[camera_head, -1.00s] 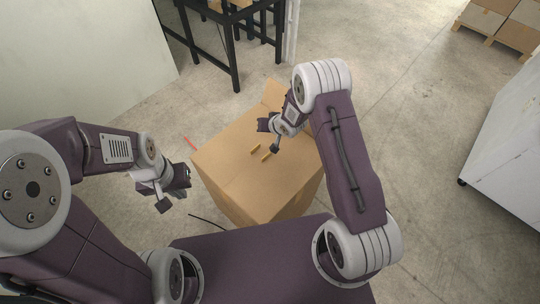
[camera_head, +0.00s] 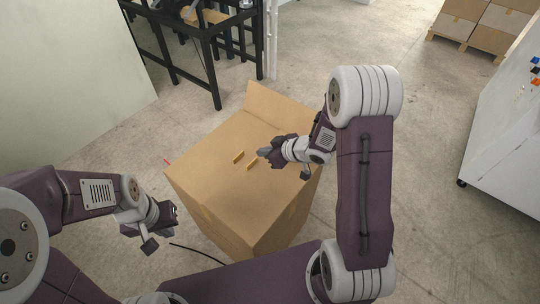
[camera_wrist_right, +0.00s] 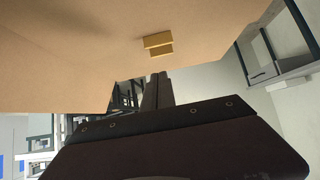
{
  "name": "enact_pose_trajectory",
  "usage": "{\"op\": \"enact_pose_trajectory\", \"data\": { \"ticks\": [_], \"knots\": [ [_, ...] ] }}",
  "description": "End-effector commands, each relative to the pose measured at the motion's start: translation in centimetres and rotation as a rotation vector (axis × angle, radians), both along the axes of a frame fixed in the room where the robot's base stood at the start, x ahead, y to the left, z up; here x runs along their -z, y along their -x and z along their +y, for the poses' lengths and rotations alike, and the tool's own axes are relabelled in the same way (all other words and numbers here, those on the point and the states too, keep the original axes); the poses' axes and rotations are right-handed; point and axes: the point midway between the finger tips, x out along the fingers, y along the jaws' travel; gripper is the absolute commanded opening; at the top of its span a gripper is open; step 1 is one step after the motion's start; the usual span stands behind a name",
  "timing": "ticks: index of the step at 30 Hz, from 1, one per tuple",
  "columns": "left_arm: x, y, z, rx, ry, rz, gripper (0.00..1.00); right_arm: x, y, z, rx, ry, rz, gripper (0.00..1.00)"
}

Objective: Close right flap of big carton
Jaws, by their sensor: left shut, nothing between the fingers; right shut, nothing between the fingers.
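The big brown carton (camera_head: 215,180) stands on the floor in front of me, its top mostly covered by cardboard panels. A flap (camera_head: 272,106) stands raised along its far edge. The right side of the top is partly hidden behind my right arm, so I cannot tell how the right flap lies. My right gripper (camera_head: 264,152) is shut and empty, pointing left close above the top. In the right wrist view its fingers (camera_wrist_right: 157,90) are together near a cardboard surface (camera_wrist_right: 75,50); contact is unclear. My left gripper (camera_head: 162,228) is shut and empty, left of the carton.
Two small yellow pieces (camera_head: 238,157) (camera_head: 252,163) are on the carton's top. A black-framed table (camera_head: 212,60) stands behind. A white cabinet (camera_head: 500,130) is at the right, with stacked boxes (camera_head: 480,25) at the back right.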

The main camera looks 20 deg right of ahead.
Motion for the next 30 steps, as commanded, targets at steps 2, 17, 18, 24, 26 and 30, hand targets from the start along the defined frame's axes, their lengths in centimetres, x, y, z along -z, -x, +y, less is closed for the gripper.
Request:
{"op": "enact_pose_trajectory", "data": {
  "ticks": [2,17,18,24,26,30],
  "knots": [
    [0.9,0.0,0.0,0.0,0.0,0.0,0.0,1.6,-1.0,0.9,-0.003,0.0,0.002,0.0],
    [2.8,0.0,0.0,0.0,0.0,0.0,0.0,6.6,-2.7,2.0,0.001,0.0,0.001,0.0],
    [2.8,0.0,0.0,0.0,0.0,0.0,0.0,6.6,-2.7,2.0,0.001,0.0,0.0,0.0],
    [2.8,0.0,0.0,0.0,0.0,0.0,0.0,6.5,-2.7,2.0,0.001,0.0,0.0,0.0],
    [2.3,0.0,0.0,0.0,0.0,0.0,0.0,6.5,-2.7,2.0,0.001,0.005,0.009,0.0],
    [0.4,0.0,0.0,0.0,0.0,0.0,0.0,7.4,-3.1,2.4,-0.002,0.047,0.069,0.0]
  ]
}}
